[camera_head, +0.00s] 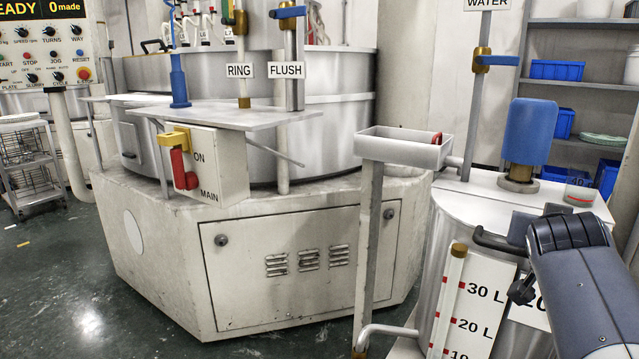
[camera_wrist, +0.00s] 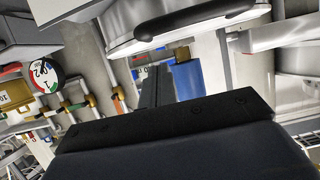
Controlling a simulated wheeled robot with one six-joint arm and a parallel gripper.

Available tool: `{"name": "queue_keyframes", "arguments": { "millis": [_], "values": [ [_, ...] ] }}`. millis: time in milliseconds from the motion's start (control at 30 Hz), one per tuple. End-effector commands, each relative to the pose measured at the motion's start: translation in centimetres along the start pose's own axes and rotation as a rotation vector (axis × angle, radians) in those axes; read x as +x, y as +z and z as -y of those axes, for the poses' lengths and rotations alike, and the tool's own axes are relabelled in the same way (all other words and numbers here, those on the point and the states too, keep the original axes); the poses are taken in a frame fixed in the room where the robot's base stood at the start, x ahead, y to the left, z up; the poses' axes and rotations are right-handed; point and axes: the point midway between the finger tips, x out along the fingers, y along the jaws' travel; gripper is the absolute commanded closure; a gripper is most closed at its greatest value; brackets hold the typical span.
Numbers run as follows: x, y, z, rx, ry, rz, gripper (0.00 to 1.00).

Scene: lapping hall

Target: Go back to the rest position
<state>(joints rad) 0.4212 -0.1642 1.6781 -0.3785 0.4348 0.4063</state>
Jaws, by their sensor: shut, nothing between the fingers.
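My gripper shows in the wrist view as dark fingers (camera_wrist: 157,87) closed together, with nothing between them. In the head view my arm reaches in at the lower right, in front of the white tank (camera_head: 450,225) with the litre scale. The fingertips cannot be clearly made out there. The tank's black handle (camera_head: 497,243) is close to the left of my arm. In the wrist view a blue cylinder (camera_wrist: 188,82) with a brass fitting appears just right of the fingers; how far off it is I cannot tell.
A blue motor-like cylinder (camera_head: 529,132) stands on the tank lid, near a small glass cup (camera_head: 579,194). A narrow tray (camera_head: 400,150) on a post stands left of the tank. The large lapping machine (camera_head: 300,255) fills the middle. Open floor (camera_head: 60,285) lies at left.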

Motion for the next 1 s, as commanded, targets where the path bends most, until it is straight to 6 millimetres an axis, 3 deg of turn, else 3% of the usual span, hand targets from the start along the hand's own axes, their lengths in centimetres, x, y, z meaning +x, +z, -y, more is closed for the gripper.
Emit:
{"name": "queue_keyframes", "arguments": {
  "millis": [33,200,733,1000],
  "values": [
    [0.2,1.1,0.0,0.000,0.001,0.003,1.00],
    [0.4,2.2,-0.1,0.000,0.002,0.010,1.00],
    [0.4,2.9,0.2,0.002,-0.005,0.028,1.00],
    [0.4,6.6,2.0,0.014,-0.043,0.116,1.00]
  ]
}}
